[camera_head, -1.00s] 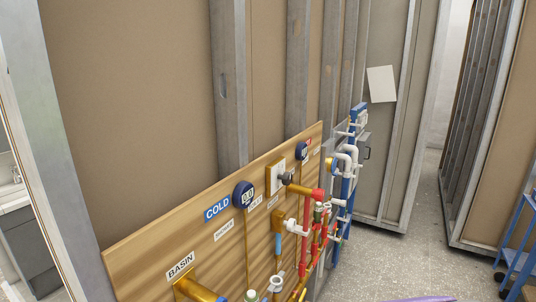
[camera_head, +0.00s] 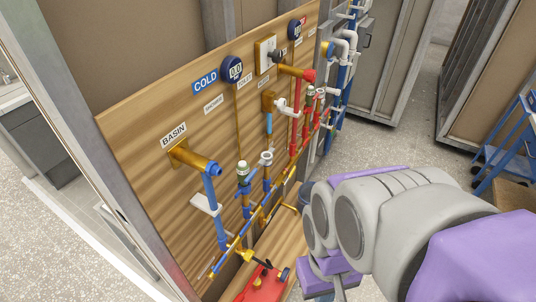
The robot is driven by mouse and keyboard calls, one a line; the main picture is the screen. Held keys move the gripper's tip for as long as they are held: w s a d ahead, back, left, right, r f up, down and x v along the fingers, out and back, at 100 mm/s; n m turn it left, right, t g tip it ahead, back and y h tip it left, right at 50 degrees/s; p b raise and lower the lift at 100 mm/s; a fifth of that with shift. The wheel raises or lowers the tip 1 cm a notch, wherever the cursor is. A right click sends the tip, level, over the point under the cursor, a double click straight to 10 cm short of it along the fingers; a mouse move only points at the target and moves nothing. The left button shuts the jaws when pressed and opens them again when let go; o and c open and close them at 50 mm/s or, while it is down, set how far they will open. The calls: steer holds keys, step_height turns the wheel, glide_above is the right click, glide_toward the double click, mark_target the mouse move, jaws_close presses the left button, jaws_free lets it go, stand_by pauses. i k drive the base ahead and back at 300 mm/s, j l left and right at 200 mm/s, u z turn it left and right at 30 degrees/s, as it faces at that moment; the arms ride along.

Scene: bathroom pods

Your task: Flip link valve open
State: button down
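The wooden pipe board (camera_head: 130,140) stands at the left, carrying blue, red and brass pipes. No part is labelled as the link valve, so I cannot tell which one it is. A white lever (camera_head: 205,204) sits on the blue pipe under the BASIN label (camera_head: 174,135). Another white lever (camera_head: 287,108) is on the pipework further along. A black-handled fitting (camera_head: 258,260) is low at the board's foot. My grey and purple arm comes in from the right. Its purple end (camera_head: 325,275) is low at the bottom edge, apart from the board; the fingers are not clear.
A blue COLD label and a round gauge (camera_head: 232,69) are high on the board. A red object (camera_head: 262,286) lies on a wooden plank below. A blue cart (camera_head: 505,150) stands at the right. Speckled floor is open behind my arm.

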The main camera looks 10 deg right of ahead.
mark_target(290, 175)
steer(key=u, duration=0.45)
steer(key=l+u, duration=0.15)
steer(key=u, duration=0.75)
steer(key=l+u, duration=0.1)
steer(key=u, duration=0.75)
steer(key=k+u, duration=0.1)
steer(key=u, duration=0.8)
steer(key=k+l+u, duration=0.1)
steer(key=z, duration=0.5)
steer(key=l+z, duration=0.15)
steer(key=z, duration=0.35)
steer(key=l+z, duration=0.1)
steer(key=z, duration=0.4)
steer(key=l+z, duration=0.15)
steer(key=z, duration=0.35)
steer(key=l+z, duration=0.1)
steer(key=z, duration=0.9)
steer(key=l+z, duration=0.15)
steer(key=z, duration=0.3)
